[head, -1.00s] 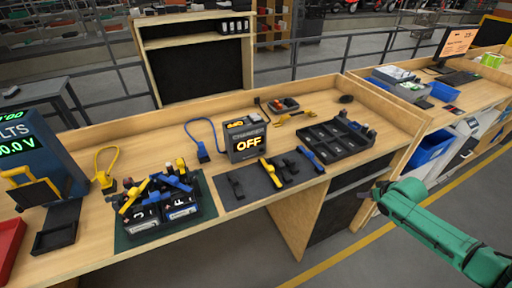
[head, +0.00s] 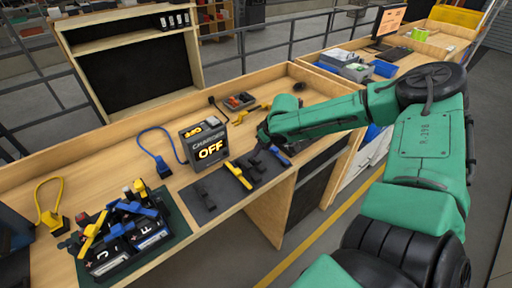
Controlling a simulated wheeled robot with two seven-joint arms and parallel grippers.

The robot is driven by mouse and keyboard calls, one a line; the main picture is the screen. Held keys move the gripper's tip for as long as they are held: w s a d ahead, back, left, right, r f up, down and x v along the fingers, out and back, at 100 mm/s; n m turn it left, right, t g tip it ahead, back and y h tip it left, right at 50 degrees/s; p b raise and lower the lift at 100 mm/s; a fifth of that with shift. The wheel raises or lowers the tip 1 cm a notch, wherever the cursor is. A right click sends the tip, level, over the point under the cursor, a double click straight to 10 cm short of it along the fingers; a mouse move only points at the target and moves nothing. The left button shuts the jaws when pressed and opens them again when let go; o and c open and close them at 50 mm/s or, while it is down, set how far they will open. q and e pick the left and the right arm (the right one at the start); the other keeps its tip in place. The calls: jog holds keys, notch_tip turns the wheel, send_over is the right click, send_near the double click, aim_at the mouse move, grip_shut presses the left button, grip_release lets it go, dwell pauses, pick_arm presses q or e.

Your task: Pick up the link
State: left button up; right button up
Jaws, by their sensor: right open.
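Several bar-like links lie on a dark mat (head: 218,197) on the bench: a black link (head: 204,196) at the left, a yellow link (head: 238,175) in the middle, a black one beside it and a blue link (head: 280,156) at the right end. I cannot tell which is meant. My right gripper (head: 264,139) hangs open and empty just behind the mat's right part, above the bench and apart from the links. My arm hides most of the black tray behind it. My left gripper is not in view.
A charger box (head: 205,144) reading OFF stands behind the mat. Batteries (head: 108,260) with blue and yellow links sit on a green mat at the left. A blue cable plug (head: 163,168) and a small tool tray (head: 239,101) lie on the bench.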

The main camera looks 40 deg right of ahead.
aim_at(257, 159)
jog(key=b+x, duration=0.1)
jog(key=x, duration=0.2)
jog(key=shift+s+f+b, duration=0.1)
jog(key=shift+f+b, duration=0.05)
jog(key=shift+b, duration=0.15)
jog(key=b+x, duration=0.4)
jog(key=shift+s+f, duration=0.2)
jog(key=shift+s, duration=0.1)
jog(key=shift+w+f+b, duration=0.25)
jog(key=shift+w+b, duration=0.05)
jog(key=shift+w+r, duration=0.1)
jog(key=shift+r, duration=0.05)
grip_shut()
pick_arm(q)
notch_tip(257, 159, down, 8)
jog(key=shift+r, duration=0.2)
pick_arm(e)
jog(key=shift+r, duration=0.15)
